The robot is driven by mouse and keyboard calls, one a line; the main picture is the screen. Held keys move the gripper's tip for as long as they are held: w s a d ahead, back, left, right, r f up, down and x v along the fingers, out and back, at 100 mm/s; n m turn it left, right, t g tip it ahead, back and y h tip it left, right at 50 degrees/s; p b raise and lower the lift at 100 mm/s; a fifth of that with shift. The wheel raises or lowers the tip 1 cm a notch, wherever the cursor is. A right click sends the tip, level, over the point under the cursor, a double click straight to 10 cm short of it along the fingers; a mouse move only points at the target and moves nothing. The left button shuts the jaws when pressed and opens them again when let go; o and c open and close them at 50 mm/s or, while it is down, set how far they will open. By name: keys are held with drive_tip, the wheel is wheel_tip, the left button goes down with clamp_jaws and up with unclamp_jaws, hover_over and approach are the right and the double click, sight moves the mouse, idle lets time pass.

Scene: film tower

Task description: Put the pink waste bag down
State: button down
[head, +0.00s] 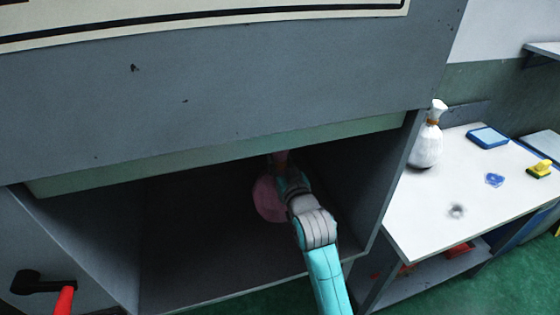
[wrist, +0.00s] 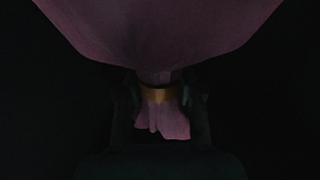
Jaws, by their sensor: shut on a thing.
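The pink waste bag (head: 268,201) is inside a dark open compartment of a grey cabinet, partly hidden behind my gripper (head: 284,172). In the wrist view the pink waste bag (wrist: 160,30) fills the top of the picture, with an orange-brown tie round its neck and a loose pink end below. My gripper (wrist: 160,103) is shut on the bag's neck at the tie. The head view does not show clearly whether the bag touches the compartment floor (head: 190,265).
The compartment has side walls and a pale green upper edge (head: 230,155). To the right, a white table (head: 450,210) holds a white tied bag (head: 428,145), a blue tray (head: 487,137), a blue item (head: 494,180) and a yellow sponge (head: 540,169). A red-handled lever (head: 64,299) is at lower left.

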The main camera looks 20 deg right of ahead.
drive_tip(key=c, duration=0.7)
unclamp_jaws()
drive_tip(key=shift+s+r, duration=0.1)
drive_tip(key=shift+s, duration=0.05)
drive_tip(key=s, duration=1.1)
drive_tip(key=shift+s, duration=0.4)
